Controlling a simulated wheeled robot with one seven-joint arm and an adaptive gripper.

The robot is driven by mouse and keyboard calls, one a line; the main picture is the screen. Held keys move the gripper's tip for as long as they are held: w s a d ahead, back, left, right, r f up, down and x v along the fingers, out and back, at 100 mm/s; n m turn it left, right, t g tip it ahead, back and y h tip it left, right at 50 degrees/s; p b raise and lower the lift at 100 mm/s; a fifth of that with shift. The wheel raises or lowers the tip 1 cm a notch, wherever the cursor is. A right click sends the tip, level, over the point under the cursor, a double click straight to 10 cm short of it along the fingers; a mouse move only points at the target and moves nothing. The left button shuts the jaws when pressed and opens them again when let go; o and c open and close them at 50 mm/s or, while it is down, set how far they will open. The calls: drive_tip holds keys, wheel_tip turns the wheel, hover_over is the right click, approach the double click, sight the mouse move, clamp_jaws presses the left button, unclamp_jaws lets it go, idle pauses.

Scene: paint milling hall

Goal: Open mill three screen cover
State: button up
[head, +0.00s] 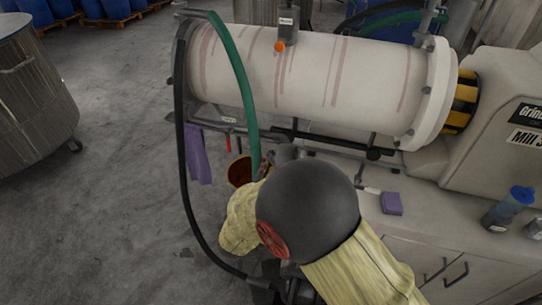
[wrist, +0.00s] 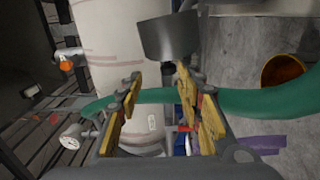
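The mill (head: 310,75) is a long pale horizontal cylinder with reddish streaks and a flange at its right end. A partly cut-off sign on the housing (head: 490,120) reads "Mill". In the wrist view the cylinder (wrist: 105,45) is behind my gripper (wrist: 160,76). The two yellow-padded fingers are apart. A dark grey round cup-like part (wrist: 168,38) is just beyond the fingertips; I cannot tell whether it is the screen cover. The green hose (wrist: 260,103) crosses the view at the fingers and appears not clamped. In the head view my arm hides the gripper.
The green hose (head: 236,75) and a black hose (head: 183,150) hang by the mill's left end. A brown bucket (head: 239,171) stands near my arm. A purple sponge (head: 392,204) and a blue-capped bottle (head: 508,208) are on the counter. Floor at left is open.

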drive_tip(key=shift+v, duration=2.15)
